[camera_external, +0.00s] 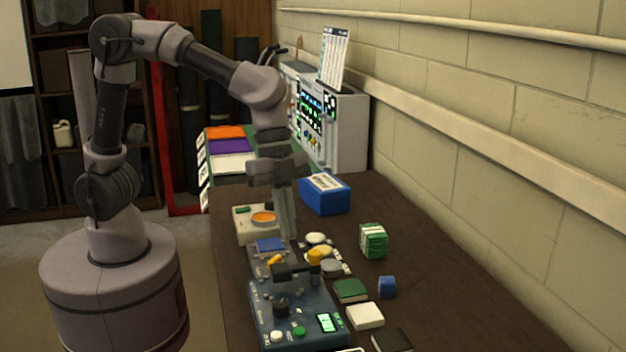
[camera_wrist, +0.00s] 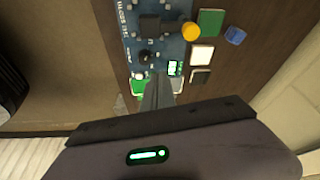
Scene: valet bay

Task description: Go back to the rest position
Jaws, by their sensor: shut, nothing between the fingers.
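My gripper (camera_external: 287,225) points down over the left part of the brown bench, its fingers shut together with nothing between them. In the external view the fingertips are just behind the blue control panel (camera_external: 262,312), close to a blue square pad (camera_external: 271,244). The wrist view shows the closed fingers (camera_wrist: 155,98) from above, near the edge of the panel (camera_wrist: 130,48) with its lit green display (camera_wrist: 174,68). My arm is bent, reaching from its base at the left over to the bench. I cannot tell how high the fingertips are above the surface.
A blue box (camera_external: 325,196) with a paper label stands behind the gripper, and a beige unit with an orange disc (camera_external: 263,218) is beside it. A green stack (camera_external: 373,241), a small blue cube (camera_external: 387,287) and several flat blocks lie to the right. A block wall bounds the right side.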

